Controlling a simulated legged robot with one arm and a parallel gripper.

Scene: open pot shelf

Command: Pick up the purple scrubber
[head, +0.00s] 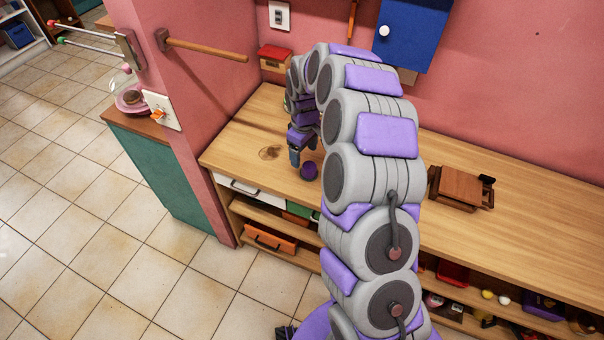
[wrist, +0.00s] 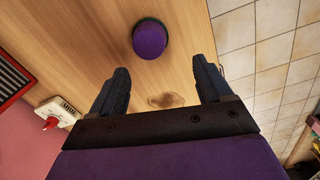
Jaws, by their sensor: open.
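The purple scrubber (head: 309,171) is a small round purple thing on the wooden counter, near its front edge. In the wrist view the scrubber (wrist: 150,39) shows as a purple dome with a dark base, beyond the fingertips and between their lines. My gripper (head: 302,158) is above the counter close to the scrubber in the head view. In the wrist view my gripper (wrist: 160,74) has its two dark fingers wide apart with nothing between them. I cannot tell its exact height above the counter.
The wooden counter (head: 240,151) is clear left of the scrubber. A pink wall and a blue cabinet (head: 412,32) rise behind. Drawers and open shelves (head: 275,216) are below; a tiled floor lies in front.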

